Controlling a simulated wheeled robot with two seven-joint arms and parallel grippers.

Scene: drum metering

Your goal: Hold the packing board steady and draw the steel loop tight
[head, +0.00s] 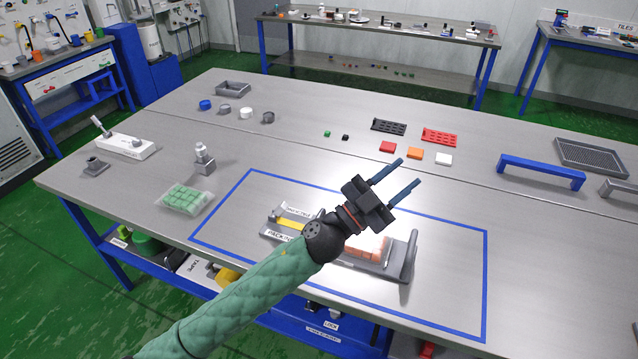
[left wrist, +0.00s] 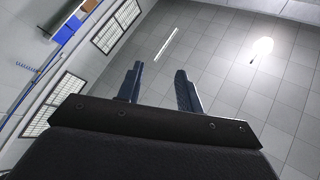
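The packing board (head: 347,262) is a grey tray-like base inside the blue rectangle on the table. It carries a yellow strip (head: 291,224) at its left, orange-brown blocks (head: 372,248) at its right and an upright grey loop-shaped end (head: 411,256), which may be the steel loop. My left arm crosses in front of the board and hides its middle. My left gripper (head: 404,178) is open and empty above and behind the board, its two blue fingers apart. In the left wrist view the fingers (left wrist: 160,90) are apart with only ceiling behind them. My right gripper is not in view.
A clear case with green cells (head: 186,199) and a grey stand (head: 203,160) are left of the blue outline (head: 484,290). Behind are red (head: 440,137) and black racks (head: 388,127), small blocks and a blue bridge (head: 541,171). The table's right front is clear.

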